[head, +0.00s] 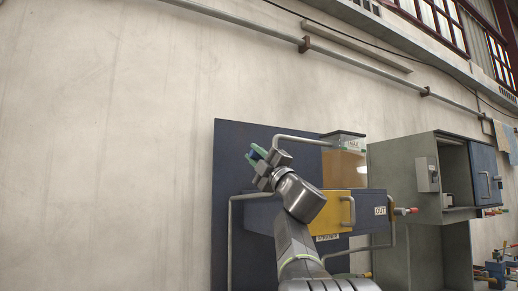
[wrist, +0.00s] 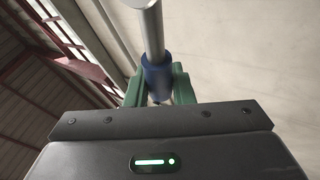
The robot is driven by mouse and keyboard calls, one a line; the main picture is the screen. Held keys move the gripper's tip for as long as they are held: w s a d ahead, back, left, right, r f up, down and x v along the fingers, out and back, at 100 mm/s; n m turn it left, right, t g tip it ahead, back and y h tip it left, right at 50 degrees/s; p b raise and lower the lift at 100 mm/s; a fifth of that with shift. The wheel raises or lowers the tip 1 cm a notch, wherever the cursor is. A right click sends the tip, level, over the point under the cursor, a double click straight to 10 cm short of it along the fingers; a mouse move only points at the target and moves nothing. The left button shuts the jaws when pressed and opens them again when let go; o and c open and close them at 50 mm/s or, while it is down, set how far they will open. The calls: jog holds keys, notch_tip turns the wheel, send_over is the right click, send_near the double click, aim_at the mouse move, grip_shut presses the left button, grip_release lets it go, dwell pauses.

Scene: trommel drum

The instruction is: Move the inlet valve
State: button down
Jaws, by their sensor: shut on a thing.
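My gripper (head: 257,155) has green fingers and is at the upper left of the dark blue panel in the head view. It is shut on a blue sleeve, which shows in the wrist view (wrist: 157,75) around a grey metal rod (wrist: 150,28). The green fingers lie on both sides of the sleeve. The sleeve looks like the handle of the inlet valve, but no label shows on it. In the head view the valve's body is mostly hidden behind my gripper. A grey pipe (head: 305,139) runs from behind the gripper to a clear tank.
The clear tank (head: 345,165) with amber contents stands behind a yellow front (head: 337,204) with a handle. A red-tipped lever (head: 405,211) sits beside the "OUT" label. A grey cabinet (head: 405,175) with a blue door stands at right. The wall area at left is clear.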

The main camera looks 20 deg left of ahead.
jog(key=shift+s+a+f+n+g+y, duration=0.1)
jog(key=shift+f+n+g, duration=0.35)
jog(key=shift+n+g, duration=0.4)
jog(key=shift+f+n+g+y, duration=0.1)
jog(key=shift+f+n+g, duration=0.5)
jog(key=shift+n, duration=0.5)
jog(key=shift+s+a+f+n+g+y, duration=0.1)
jog(key=shift+f+n+g, duration=0.2)
jog(key=shift+n+g, duration=0.6)
jog(key=shift+w+f, duration=0.1)
jog(key=c, duration=1.3)
grip_release()
jog(key=shift+o, duration=0.2)
jog(key=shift+d, duration=0.15)
jog(key=b+v, duration=0.5)
jog(key=v, duration=0.8)
jog(key=shift+d+f, duration=0.2)
jog(key=shift+d, duration=0.05)
jog(key=p+x, duration=0.5)
jog(key=x, duration=0.9)
